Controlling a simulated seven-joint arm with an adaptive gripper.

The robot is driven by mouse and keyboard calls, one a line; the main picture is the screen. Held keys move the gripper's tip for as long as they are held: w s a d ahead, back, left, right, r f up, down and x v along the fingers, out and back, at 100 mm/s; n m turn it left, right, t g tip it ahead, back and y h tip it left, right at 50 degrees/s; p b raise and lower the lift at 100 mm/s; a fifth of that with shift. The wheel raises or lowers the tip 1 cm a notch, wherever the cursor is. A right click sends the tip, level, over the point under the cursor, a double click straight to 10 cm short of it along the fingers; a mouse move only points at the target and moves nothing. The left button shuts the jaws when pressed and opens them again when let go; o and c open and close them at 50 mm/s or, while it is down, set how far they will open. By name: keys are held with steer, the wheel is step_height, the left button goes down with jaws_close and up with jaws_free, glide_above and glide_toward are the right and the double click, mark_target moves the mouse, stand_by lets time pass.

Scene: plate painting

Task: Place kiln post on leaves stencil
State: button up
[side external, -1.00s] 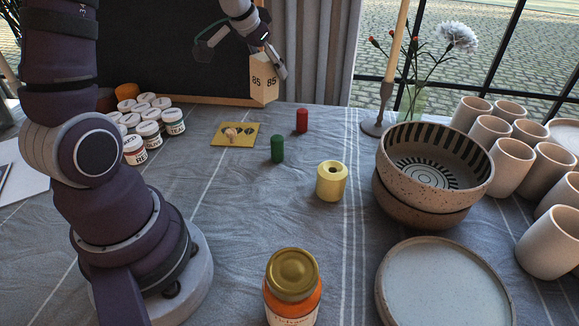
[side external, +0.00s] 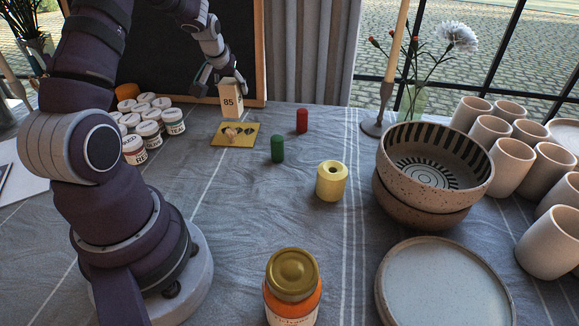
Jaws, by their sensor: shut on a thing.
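The kiln post (side external: 231,103) is a cream, upright block marked 85. My gripper (side external: 219,82) is shut on its upper part. The post is over or just behind the far part of the leaves stencil (side external: 220,140), and the gap between them is hard to judge. The stencil is a flat yellow card with dark leaf shapes, lying on the cloth.
Several white paint jars (side external: 149,130) stand left of the stencil. A green cylinder (side external: 277,149), a red cylinder (side external: 302,121) and a yellow spool (side external: 331,181) stand to the right. A dark board (side external: 150,50) rises behind.

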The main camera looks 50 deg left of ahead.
mark_target(235, 108)
step_height(235, 108, down, 5)
steer(key=shift+f, duration=0.1)
steer(key=o, duration=1.2)
steer(key=shift+f, duration=0.15)
